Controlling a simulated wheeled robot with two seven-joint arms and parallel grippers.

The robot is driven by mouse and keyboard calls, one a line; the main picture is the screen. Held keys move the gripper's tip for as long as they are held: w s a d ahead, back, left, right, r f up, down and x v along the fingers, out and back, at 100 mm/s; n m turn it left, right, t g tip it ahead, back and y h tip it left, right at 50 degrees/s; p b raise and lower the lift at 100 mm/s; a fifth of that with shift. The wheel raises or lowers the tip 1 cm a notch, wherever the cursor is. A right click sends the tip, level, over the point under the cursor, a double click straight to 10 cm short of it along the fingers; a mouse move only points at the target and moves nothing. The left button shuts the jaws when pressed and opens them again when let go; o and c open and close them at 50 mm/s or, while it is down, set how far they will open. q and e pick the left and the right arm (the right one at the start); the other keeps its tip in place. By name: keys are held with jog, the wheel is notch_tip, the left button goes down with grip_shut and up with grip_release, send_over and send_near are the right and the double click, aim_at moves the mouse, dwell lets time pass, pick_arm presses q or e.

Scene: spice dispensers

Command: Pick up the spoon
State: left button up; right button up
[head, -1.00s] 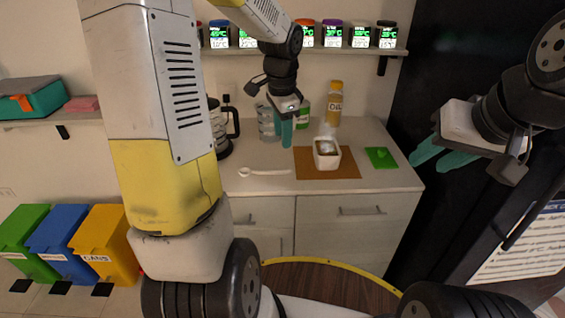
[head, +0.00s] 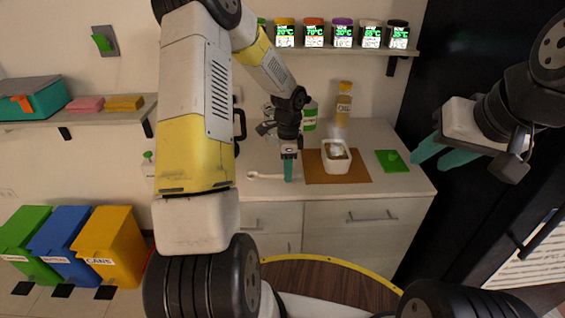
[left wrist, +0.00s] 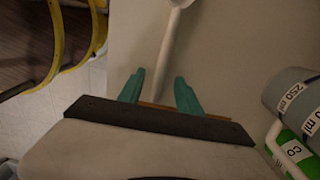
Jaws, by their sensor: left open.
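The white spoon (head: 264,176) lies on the counter, its bowl end toward the left. In the left wrist view its pale handle (left wrist: 168,55) runs down between my left fingers. My left gripper (head: 289,180) points straight down over the handle's right part, which its fingers partly hide. In the left wrist view the left gripper (left wrist: 159,82) is open, with one teal finger on each side of the handle. Whether the fingers touch the handle or the counter I cannot tell. My right gripper (head: 440,160) is open and empty at the right, away from the counter.
A white container (head: 336,160) stands on a brown mat (head: 352,176), right of my left gripper. A green pad (head: 392,162) lies further right. An oil bottle (head: 343,105) and a green-labelled container (head: 309,116) stand behind. A grey measuring cup (left wrist: 290,92) is near the left gripper.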

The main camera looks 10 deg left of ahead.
pick_arm(q)
jog(key=shift+f, duration=0.25)
grip_shut()
jog(key=shift+r, duration=0.15)
